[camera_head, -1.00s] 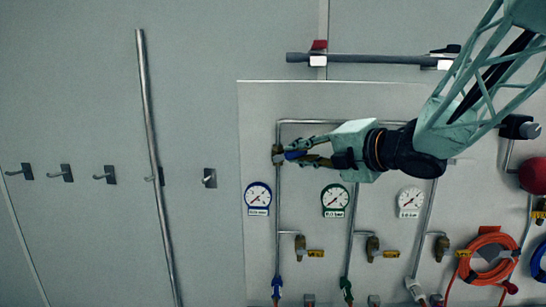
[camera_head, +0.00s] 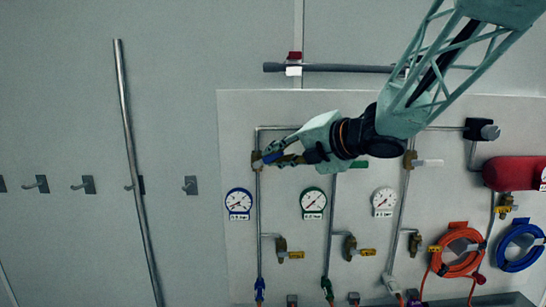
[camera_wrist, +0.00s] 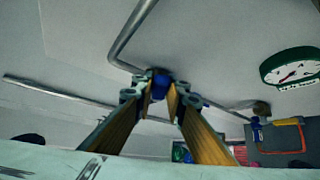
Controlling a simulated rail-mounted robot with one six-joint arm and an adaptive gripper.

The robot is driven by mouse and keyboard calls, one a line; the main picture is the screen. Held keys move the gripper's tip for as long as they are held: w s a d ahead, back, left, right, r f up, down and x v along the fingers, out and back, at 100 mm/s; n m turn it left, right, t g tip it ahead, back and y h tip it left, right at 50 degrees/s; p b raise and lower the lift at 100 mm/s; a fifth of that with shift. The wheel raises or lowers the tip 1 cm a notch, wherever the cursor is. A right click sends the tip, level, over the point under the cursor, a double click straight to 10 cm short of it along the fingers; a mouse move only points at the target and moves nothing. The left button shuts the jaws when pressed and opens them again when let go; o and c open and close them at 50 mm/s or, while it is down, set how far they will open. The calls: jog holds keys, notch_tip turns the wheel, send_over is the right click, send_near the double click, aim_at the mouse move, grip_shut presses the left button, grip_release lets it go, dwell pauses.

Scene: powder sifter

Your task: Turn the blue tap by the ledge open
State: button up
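A blue tap handle (camera_head: 272,157) sits on a brass valve (camera_head: 257,161) on the leftmost thin pipe of the wall panel, above the blue-rimmed gauge (camera_head: 238,203). My gripper (camera_head: 273,155) reaches it from the right, with a finger on each side of the handle. In the wrist view, the blue handle (camera_wrist: 160,84) fills the narrow gap between the fingertips (camera_wrist: 160,92). The fingers look closed on it. The handle looks slightly tilted in the head view, and the fingers partly hide it. No ledge can be clearly made out near it.
A green-rimmed gauge (camera_head: 313,203) and white gauge (camera_head: 385,202) hang to the right. A long metal pipe (camera_head: 133,160) and hooks (camera_head: 190,186) are left of the panel. An orange hose coil (camera_head: 460,250) hangs right.

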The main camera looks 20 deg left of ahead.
jog(key=o, duration=0.4)
jog(key=shift+v, duration=6.05)
jog(key=shift+a, duration=0.1)
jog(key=shift+c, duration=0.6)
